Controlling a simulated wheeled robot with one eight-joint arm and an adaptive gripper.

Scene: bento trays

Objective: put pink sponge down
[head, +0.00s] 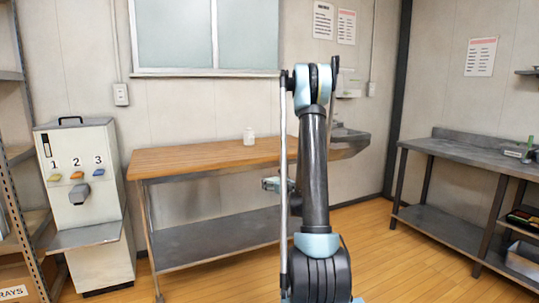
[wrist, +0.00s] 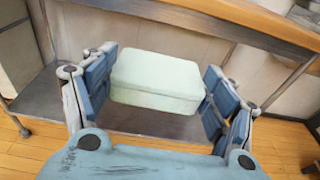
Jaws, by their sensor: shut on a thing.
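My gripper (wrist: 160,82) is shut on a pale mint-green box (wrist: 155,88) with rounded edges and a seam below its top. Its blue-padded fingers stand on the left and right sides of the box. In the head view my gripper (head: 271,184) shows small beside my arm, in front of the wooden-topped bench (head: 200,157); what it holds is hard to make out there. In the wrist view the box is above the bench's grey lower shelf (wrist: 60,98). I see no pink sponge in either view.
A clear jar (head: 249,137) stands on the bench top, which is otherwise largely bare. A dispenser with numbered levers (head: 84,190) stands left of the bench. A grey metal table (head: 450,160) is on the right. Shelving (head: 15,180) stands at the far left.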

